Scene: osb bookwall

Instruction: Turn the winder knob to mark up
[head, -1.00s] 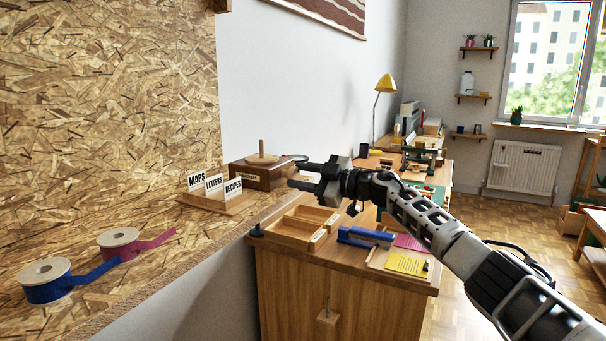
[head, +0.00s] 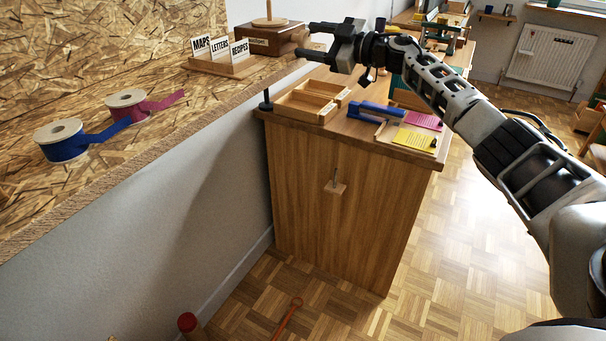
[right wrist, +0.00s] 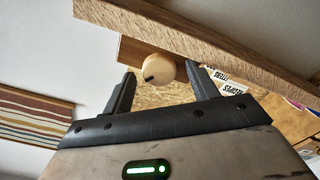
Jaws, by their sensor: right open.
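The winder knob (right wrist: 158,69) is a round, pale wooden knob with a short dark mark on its face. In the right wrist view the mark lies toward the knob's lower left. The knob sits on a brown wooden box (head: 262,40) on the ledge, which carries a label and an upright peg on top. My right gripper (head: 312,40) is open at the box's right end. In the right wrist view the knob appears between its two fingertips, with no clear contact. In the head view the knob cannot be made out. My left gripper is not in view.
A card rack (head: 225,65) with MAPS, LETTERS and RECIPES tabs stands left of the box. Blue (head: 62,141) and pink (head: 127,106) ribbon spools lie on the ledge. Below the gripper, a cabinet holds a wooden tray (head: 312,101) and a blue stapler (head: 375,110).

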